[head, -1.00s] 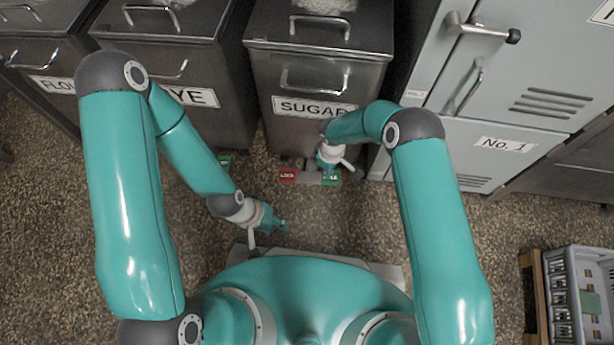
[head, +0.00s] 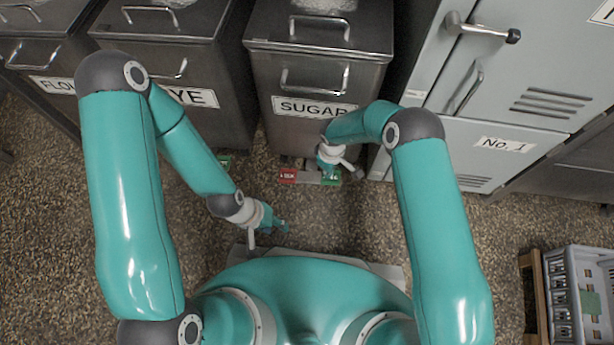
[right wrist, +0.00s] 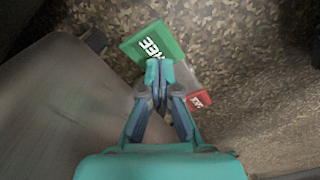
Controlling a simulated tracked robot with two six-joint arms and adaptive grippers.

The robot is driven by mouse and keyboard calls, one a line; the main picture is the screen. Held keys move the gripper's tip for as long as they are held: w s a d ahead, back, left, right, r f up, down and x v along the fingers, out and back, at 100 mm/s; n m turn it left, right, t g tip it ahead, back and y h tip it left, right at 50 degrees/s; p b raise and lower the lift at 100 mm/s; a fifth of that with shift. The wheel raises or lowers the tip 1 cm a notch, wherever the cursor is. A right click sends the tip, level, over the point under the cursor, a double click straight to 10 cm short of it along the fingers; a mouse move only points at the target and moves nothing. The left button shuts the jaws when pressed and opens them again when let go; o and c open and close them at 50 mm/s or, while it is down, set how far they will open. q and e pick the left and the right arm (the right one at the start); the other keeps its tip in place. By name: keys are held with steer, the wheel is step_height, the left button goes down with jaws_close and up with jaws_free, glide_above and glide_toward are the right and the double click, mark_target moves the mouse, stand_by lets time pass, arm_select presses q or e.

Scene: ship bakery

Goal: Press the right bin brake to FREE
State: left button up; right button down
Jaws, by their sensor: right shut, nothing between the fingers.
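The right bin is the dark metal SUGAR bin (head: 318,85). Its brake at floor level has a red LOCK pad (head: 288,176) and a green FREE pad (head: 331,180). My right gripper (head: 329,174) is shut and empty, pointing down over the green end. In the right wrist view, its fingertips (right wrist: 160,72) overlap the lower edge of the green FREE pad (right wrist: 150,44); I cannot tell whether they touch it. The red pad (right wrist: 199,101) is to their right. My left gripper (head: 279,225) hangs low over the floor, left of the brake; its fingers are too small to judge.
The RYE bin (head: 190,60) stands left of the SUGAR bin, with the flour bin (head: 45,50) further left. A grey cabinet (head: 500,90) stands to the right. A grey crate (head: 562,290) is at lower right. The speckled floor (head: 500,225) between is clear.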

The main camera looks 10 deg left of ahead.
steer(key=shift+f+b, duration=1.75)
steer(key=shift+f, duration=0.1)
stand_by(0.6)
steer(key=shift+r, duration=0.1)
steer(key=shift+r+p, duration=2)
steer(key=shift+r, duration=1.45)
